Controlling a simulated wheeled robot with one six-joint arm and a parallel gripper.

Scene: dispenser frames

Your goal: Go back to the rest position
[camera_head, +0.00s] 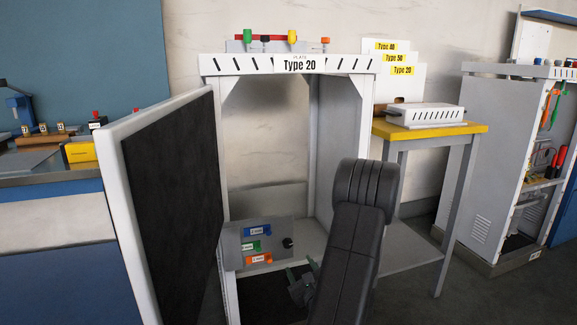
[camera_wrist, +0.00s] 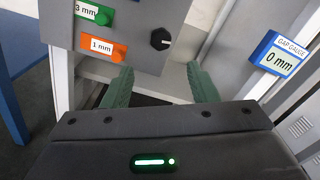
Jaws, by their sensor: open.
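My gripper (camera_head: 302,272) is low in front of the white dispenser frame labelled "Type 20" (camera_head: 298,65), partly hidden behind my dark arm. In the wrist view its two green fingers (camera_wrist: 162,86) are spread apart with nothing between them. Just beyond them is a grey control panel (camera_wrist: 125,30) with a green "3 mm" label (camera_wrist: 92,12), an orange "1 mm" label (camera_wrist: 103,47) and a black knob (camera_wrist: 160,39). The fingers appear apart from the panel.
An open door (camera_head: 165,200) with a dark inner face stands at the left. A yellow-topped table (camera_head: 430,129) with a white slotted box (camera_head: 425,114) is at the right. A blue "0 mm" gap gauge (camera_wrist: 281,53) is right of the fingers. Floor shows between table and cabinet (camera_head: 490,190).

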